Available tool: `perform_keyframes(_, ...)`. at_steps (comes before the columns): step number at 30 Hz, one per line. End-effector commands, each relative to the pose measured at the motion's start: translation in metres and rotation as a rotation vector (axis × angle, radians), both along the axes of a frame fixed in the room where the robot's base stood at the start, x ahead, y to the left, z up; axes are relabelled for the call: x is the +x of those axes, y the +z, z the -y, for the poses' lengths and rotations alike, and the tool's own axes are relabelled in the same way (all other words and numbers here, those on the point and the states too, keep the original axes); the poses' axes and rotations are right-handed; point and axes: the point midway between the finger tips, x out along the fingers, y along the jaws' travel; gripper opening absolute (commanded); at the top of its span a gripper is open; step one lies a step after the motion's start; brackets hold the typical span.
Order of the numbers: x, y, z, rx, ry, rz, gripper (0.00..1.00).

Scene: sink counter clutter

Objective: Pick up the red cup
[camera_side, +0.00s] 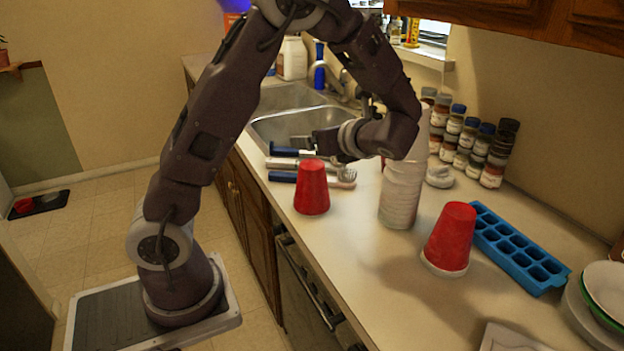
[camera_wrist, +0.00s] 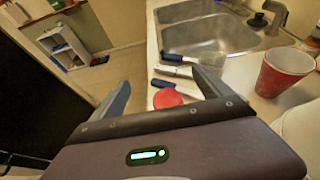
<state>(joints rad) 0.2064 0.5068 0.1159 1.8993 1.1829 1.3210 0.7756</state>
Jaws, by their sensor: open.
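One red cup (camera_side: 311,188) stands upside down near the counter's front edge in the side view. A second red cup (camera_side: 450,238) stands upside down further right, with a white rim at its base. My gripper (camera_side: 318,142) is above and behind the first cup, near the sink. In the wrist view my gripper (camera_wrist: 161,77) is open, and a round red top (camera_wrist: 167,98) shows between its fingers, apart from them as far as I can see. A red cup with its open rim up (camera_wrist: 283,72) stands at the right there; I cannot match it to the side view.
Brushes and utensils (camera_side: 310,178) lie by the sink (camera_side: 290,125). A white cylinder (camera_side: 402,195) stands between the red cups. Spice jars (camera_side: 470,140) line the wall. A blue ice tray (camera_side: 518,248) and stacked bowls (camera_side: 600,300) are at the right.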

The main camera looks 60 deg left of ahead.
Motion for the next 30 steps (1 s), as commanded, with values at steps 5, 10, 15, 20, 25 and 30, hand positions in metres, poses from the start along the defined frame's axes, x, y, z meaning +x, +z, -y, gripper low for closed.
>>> perform_keyframes(5, -0.001, -0.076, 0.0, -0.001, 0.001, -0.006, 0.89)
perform_keyframes(10, -0.001, -0.104, -0.005, -0.003, 0.004, 0.004, 0.89)
perform_keyframes(15, -0.002, -0.112, -0.028, -0.004, 0.006, 0.005, 0.89)
perform_keyframes(20, -0.003, -0.123, -0.057, -0.004, 0.006, 0.004, 0.89)
perform_keyframes(25, -0.002, -0.126, -0.067, -0.004, 0.003, 0.007, 0.89)
perform_keyframes(30, -0.002, -0.126, -0.066, -0.004, 0.003, 0.007, 0.81)
